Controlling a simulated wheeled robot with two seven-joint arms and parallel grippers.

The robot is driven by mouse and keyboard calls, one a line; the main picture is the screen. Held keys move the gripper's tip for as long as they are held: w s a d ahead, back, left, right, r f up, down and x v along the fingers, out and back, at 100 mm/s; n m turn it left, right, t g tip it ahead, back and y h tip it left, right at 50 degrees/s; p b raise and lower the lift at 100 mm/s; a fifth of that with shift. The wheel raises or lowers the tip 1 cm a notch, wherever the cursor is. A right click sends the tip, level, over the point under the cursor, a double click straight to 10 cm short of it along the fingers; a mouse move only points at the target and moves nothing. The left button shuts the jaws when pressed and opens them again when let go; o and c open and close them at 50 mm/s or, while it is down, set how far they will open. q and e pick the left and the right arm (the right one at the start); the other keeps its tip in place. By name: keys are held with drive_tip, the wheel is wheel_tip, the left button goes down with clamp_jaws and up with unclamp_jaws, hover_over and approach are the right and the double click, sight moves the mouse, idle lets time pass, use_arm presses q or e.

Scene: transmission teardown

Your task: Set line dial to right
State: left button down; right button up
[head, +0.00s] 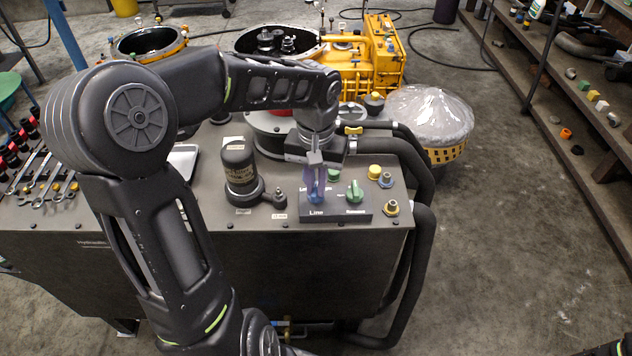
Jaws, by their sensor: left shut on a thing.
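The blue line dial (316,197) sits on the left of a small dark control box on the bench top, above the label "Line". My left gripper (315,178) reaches down from above, its fingers shut on the dial. The fingers cover much of the dial, so I cannot tell which way it points. A green dial (354,191) sits to its right on the same box.
A black cylinder (239,172) stands left of the control box. Yellow and green buttons and brass fittings (390,208) lie to the right, near thick black hoses (424,235). Wrenches (38,178) lie at far left. Open floor is at right.

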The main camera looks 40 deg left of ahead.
sight(316, 188)
use_arm(q)
drive_tip(key=m, duration=0.5)
drive_tip(key=shift+m+p, duration=0.4)
drive_tip(key=c, duration=1.5)
unclamp_jaws()
drive_tip(key=shift+o, duration=0.2)
wheel_tip(316, 188, up, 8)
drive_tip(key=shift+f+b, duration=0.1)
drive_tip(key=shift+b, duration=0.2)
